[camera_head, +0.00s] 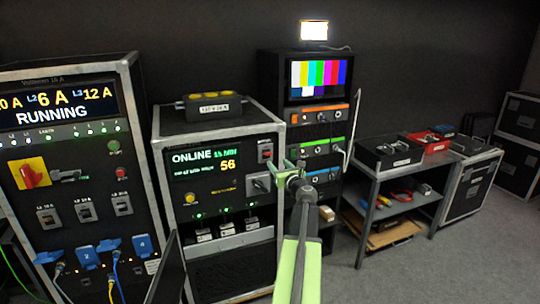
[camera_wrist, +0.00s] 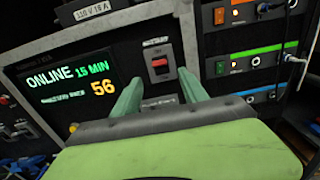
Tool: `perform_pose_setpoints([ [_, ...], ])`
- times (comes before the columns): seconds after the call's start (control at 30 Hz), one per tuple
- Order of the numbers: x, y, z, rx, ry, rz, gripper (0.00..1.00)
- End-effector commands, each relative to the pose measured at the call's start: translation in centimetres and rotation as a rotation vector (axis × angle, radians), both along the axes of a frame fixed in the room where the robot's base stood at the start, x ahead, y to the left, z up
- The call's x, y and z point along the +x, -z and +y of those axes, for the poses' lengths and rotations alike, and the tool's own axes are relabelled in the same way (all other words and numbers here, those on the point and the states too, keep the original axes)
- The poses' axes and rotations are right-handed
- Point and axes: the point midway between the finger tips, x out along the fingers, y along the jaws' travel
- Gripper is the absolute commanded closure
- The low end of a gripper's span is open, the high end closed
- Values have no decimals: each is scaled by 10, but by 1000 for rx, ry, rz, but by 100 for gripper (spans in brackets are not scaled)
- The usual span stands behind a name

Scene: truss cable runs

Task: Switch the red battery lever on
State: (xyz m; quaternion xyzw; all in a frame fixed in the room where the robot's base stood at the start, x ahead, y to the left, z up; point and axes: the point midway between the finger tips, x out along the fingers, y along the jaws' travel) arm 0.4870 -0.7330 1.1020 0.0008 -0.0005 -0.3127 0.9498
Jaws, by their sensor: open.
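A switch with a small red part (camera_head: 265,151) sits in a dark housing on the upper right front of the middle rack unit (camera_head: 219,169). It also shows in the wrist view (camera_wrist: 159,67), with a label above it too small to read. The red part is near the top of the housing, above a pale part. My gripper (camera_head: 286,170) is in front of that unit's right side, open and empty. In the wrist view its two green fingers (camera_wrist: 160,82) stand either side of and below the switch, with no visible contact.
A grey rotary knob (camera_head: 259,184) is below the switch. The unit's screen (camera_head: 206,162) reads ONLINE, 15 MIN and 56. A left cabinet (camera_head: 75,180) bears a red rotary handle (camera_head: 30,173) on yellow. A rack (camera_head: 318,120) and table (camera_head: 400,165) stand right; open floor lies front right.

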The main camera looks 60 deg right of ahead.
Motion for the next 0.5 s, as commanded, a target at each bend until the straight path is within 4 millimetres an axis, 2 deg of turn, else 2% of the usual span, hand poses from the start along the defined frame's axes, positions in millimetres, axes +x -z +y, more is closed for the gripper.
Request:
perform_pose_setpoints([
  [0.03,13,0,-12,0,-2,0,49],
  [0.3,65,0,-49,-1,-2,1,49],
  [0.5,86,0,-64,-2,-1,1,49],
])
